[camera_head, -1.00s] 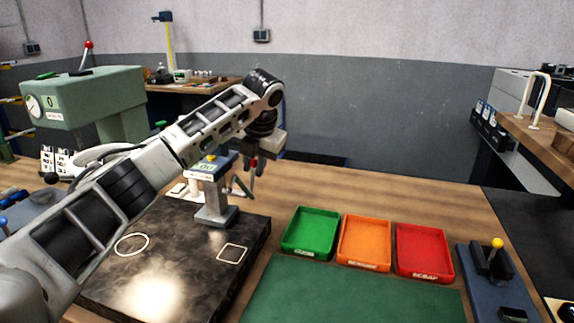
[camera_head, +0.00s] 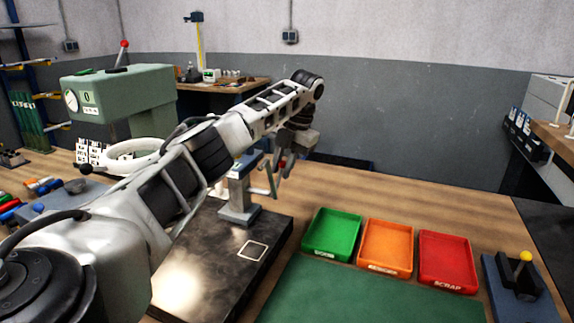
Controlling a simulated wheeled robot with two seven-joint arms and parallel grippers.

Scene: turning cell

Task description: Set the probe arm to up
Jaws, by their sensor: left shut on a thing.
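A gauge stand (camera_head: 239,196) with a blue head stands on the dark granite plate (camera_head: 205,262) left of centre. A thin grey probe arm (camera_head: 271,181) shows at the right side of the stand, slanting. My left arm reaches in from the left across the plate, and my left gripper (camera_head: 284,168) points down beside the stand's head. It is shut on a slim part with a red bit, which looks like the probe arm; the wrist and fingers partly hide the grip. My right gripper is out of view.
Green (camera_head: 331,234), orange (camera_head: 386,247) and red (camera_head: 447,261) trays stand right of the plate, behind a green mat (camera_head: 370,298). A yellow-knobbed lever (camera_head: 525,257) is at far right. A green machine (camera_head: 118,92) stands at back left. Bare bench lies behind the trays.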

